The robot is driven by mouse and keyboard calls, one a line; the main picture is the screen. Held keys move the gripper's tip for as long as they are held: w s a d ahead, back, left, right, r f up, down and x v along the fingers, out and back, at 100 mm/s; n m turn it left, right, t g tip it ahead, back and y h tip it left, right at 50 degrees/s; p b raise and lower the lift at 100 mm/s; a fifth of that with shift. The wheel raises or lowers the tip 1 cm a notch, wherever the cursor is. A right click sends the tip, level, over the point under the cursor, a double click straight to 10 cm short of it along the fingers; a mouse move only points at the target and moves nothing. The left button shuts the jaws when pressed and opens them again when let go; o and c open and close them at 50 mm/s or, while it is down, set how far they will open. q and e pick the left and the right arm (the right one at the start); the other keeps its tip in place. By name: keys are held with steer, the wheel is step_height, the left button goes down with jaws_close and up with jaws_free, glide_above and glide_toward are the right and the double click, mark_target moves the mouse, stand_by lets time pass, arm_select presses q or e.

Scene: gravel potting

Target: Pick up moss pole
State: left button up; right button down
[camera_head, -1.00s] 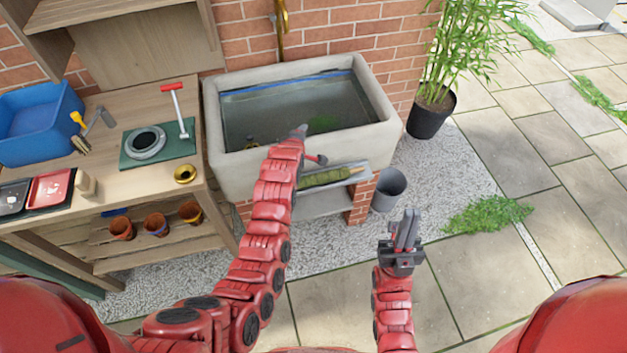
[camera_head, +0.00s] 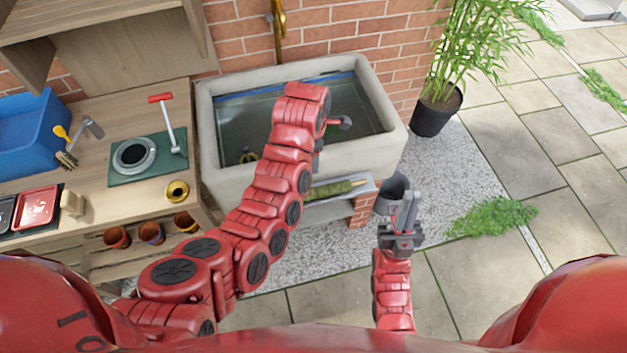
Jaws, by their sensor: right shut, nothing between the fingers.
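The moss pole (camera_head: 337,188) is a green, rough roll with a thin light tip at its right end. It lies on a grey ledge (camera_head: 362,187) along the front of the sink, its left end partly behind my left arm. The left fingers cannot be made out clearly. My right gripper (camera_head: 408,207) points upward over the paving, right of the moss pole and apart from it, shut and empty.
The stone sink (camera_head: 384,150) holds water. A grey bucket (camera_head: 390,192) stands beside the brick support, partly behind my right gripper. A potted bamboo (camera_head: 434,116) stands at the back right. The wooden bench (camera_head: 98,150) at left carries a blue tub (camera_head: 28,135) and tools.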

arm_select(q)
steer(key=b, duration=0.6)
glide_toward(314, 191)
steer(key=f, duration=0.3)
steer(key=shift+w+a, duration=0.2)
steer(key=shift+w, duration=0.15)
steer(key=shift+s+f, duration=0.1)
steer(key=shift+f, duration=0.35)
steer(key=shift+d+f+p, duration=0.1)
steer(key=shift+f+p, duration=0.4)
steer(key=shift+p, duration=0.1)
step_height(314, 191, down, 3)
steer(key=shift+s+d+r+p, duration=0.1)
steer(key=shift+p, duration=0.4)
steer(key=shift+f, duration=0.8)
jaws_close()
